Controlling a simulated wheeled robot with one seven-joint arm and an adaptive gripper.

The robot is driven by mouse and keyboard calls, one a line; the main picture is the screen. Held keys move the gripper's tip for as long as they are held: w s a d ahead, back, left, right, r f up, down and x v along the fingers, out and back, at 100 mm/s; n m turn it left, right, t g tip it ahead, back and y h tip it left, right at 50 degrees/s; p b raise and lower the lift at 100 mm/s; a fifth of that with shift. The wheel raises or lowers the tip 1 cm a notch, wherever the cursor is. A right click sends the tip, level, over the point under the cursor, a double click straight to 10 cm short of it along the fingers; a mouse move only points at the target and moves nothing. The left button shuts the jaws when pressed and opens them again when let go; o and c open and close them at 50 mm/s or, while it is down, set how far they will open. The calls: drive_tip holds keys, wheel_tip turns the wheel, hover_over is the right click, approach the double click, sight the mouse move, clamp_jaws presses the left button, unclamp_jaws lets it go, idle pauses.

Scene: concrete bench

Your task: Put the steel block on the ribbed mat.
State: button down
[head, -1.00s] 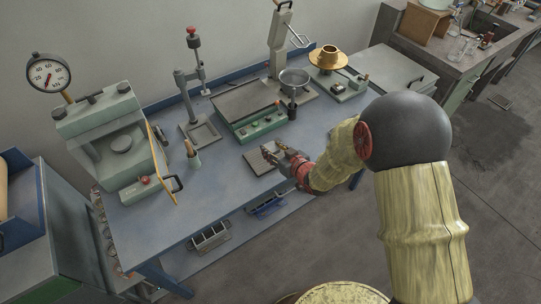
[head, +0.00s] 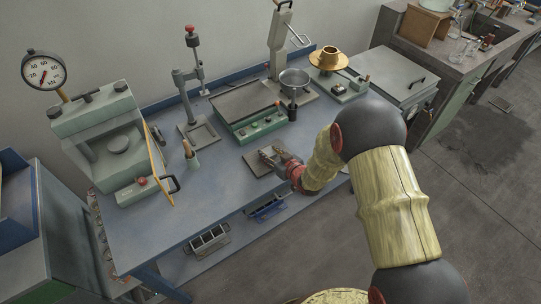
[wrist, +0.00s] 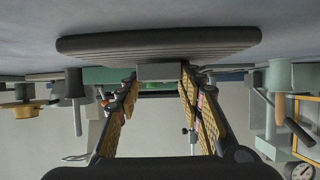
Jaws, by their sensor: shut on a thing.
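The ribbed mat (head: 256,166) lies flat near the front edge of the blue bench. My gripper (head: 270,155) is low over the mat, reaching in from the right. The wrist view is upside down; there the dark ribbed mat (wrist: 155,42) spans the top. The grey steel block (wrist: 161,72) is between my two fingertips (wrist: 160,82), and the gripper is shut on it. The block is right at the mat's ribbed face in that view; I cannot tell whether it touches. In the head view the gripper mostly hides the block.
A green control box (head: 257,124) with a tray stands behind the mat. A press with a dial (head: 118,145) is at the left, and a small brush-like tool (head: 191,158) stands between. A steel pot (head: 294,82) and a brass piece (head: 329,59) are at the back right.

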drive_tip(key=shift+s+d+f, duration=0.1)
drive_tip(key=shift+s+f, duration=0.05)
drive_tip(key=shift+f, duration=0.15)
